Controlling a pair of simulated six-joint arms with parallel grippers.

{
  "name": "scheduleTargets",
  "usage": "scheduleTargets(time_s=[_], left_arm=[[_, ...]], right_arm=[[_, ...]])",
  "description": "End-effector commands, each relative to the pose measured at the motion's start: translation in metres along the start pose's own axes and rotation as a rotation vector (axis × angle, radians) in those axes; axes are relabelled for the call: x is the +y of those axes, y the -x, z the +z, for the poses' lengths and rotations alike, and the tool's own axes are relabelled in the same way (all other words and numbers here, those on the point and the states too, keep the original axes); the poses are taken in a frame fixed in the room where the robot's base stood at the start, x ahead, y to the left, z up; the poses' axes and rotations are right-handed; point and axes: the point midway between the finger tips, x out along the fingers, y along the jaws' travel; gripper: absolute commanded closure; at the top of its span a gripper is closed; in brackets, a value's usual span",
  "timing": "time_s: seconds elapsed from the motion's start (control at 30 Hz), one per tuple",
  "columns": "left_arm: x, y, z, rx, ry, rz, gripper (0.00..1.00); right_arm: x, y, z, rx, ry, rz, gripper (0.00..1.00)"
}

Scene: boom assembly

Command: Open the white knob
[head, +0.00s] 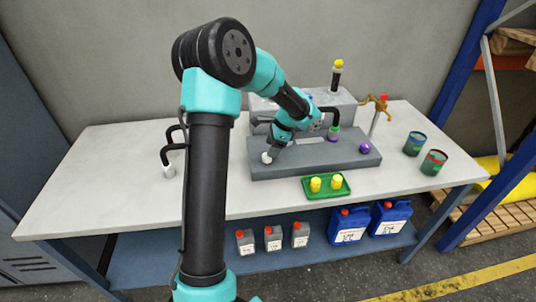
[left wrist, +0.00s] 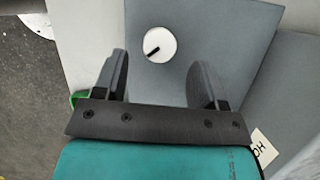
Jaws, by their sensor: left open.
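The white knob (head: 266,157) is at the left front of the grey block on the table. In the left wrist view the white knob (left wrist: 160,45) is a round disc with a short black mark running diagonally. My left gripper (head: 272,150) is right by the knob in the head view and partly covers it. In the left wrist view my left gripper (left wrist: 162,72) is open, its two fingers apart and empty, with the knob showing beyond and between the fingertips. My right gripper is in neither view.
A green tray (head: 309,194) with two yellow pieces lies in front of the grey block (head: 350,160). A purple knob (head: 365,148) sits at its right. Two dark cans (head: 433,162) stand on the table (head: 110,190) at right. A brass tap (head: 378,103) stands behind.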

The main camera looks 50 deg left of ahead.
Motion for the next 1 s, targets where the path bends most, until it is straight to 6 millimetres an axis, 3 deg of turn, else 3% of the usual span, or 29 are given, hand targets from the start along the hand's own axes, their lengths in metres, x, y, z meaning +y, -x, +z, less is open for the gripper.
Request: scheduleTargets(time_s=[0.1, 0.3, 0.63, 1.0], left_arm=[[0.001, -0.020, 0.000, -0.001, 0.000, 0.003, 0.35], [0.000, -0.039, 0.000, 0.000, 0.000, 0.002, 0.35], [0.000, -0.041, 0.000, 0.001, 0.000, 0.000, 0.35], [0.000, -0.041, 0.000, 0.001, 0.000, 0.000, 0.70]], right_arm=[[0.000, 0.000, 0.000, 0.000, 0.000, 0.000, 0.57], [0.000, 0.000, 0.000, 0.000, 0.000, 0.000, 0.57], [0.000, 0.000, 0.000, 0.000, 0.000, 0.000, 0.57], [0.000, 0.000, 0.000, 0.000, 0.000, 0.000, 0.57]])
